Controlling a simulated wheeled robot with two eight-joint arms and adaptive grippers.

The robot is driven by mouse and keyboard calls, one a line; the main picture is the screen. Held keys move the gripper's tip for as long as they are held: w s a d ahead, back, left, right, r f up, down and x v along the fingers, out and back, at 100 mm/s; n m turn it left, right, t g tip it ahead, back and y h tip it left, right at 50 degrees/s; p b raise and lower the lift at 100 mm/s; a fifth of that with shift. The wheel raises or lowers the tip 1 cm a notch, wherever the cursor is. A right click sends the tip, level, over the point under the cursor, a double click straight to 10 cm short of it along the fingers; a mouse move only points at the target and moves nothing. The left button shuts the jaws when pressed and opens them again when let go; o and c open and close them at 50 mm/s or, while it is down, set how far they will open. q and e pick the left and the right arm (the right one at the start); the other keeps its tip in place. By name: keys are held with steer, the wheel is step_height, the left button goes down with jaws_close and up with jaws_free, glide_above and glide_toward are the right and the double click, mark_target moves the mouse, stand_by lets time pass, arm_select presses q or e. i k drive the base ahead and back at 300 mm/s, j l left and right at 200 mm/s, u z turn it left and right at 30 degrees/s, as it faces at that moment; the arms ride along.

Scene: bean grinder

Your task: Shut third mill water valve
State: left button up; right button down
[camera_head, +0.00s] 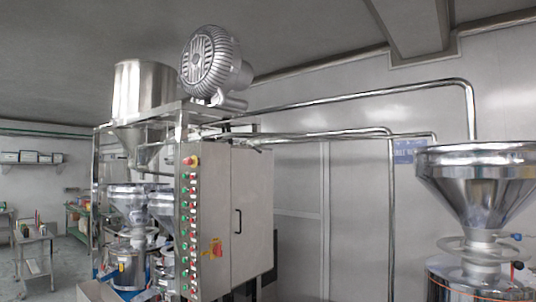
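A steel mill with a wide funnel hopper (485,185) stands at the right edge, partly cut off by the frame. Its round body (450,270) shows below the funnel. Small dark fittings (517,265) stick out at its right side; they are too small to tell whether one is a water valve or how it is set. More steel hoppers (128,198) and mill parts stand inside the frame at the left, partly hidden. I cannot tell which mill is the third. Neither of my grippers is in view.
A tall steel control cabinet (250,210) with a column of coloured buttons (187,225) stands at centre left. Steel pipes (390,220) run along the wall. A small table (35,240) and a wall shelf (30,160) are at the far left.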

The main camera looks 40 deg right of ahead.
mark_target(256, 149)
steer(key=i+j+z, duration=0.1)
steer(key=i+z, duration=0.35)
steer(key=i+j+z, duration=0.2)
steer(key=z, duration=0.25)
steer(key=i+j+z, duration=0.3)
steer(key=z, duration=0.2)
steer(key=i+j+z, duration=0.25)
steer(key=j+z, duration=0.2)
steer(key=i+j, duration=0.1)
steer(key=j, duration=0.55)
steer(key=i+u, duration=0.05)
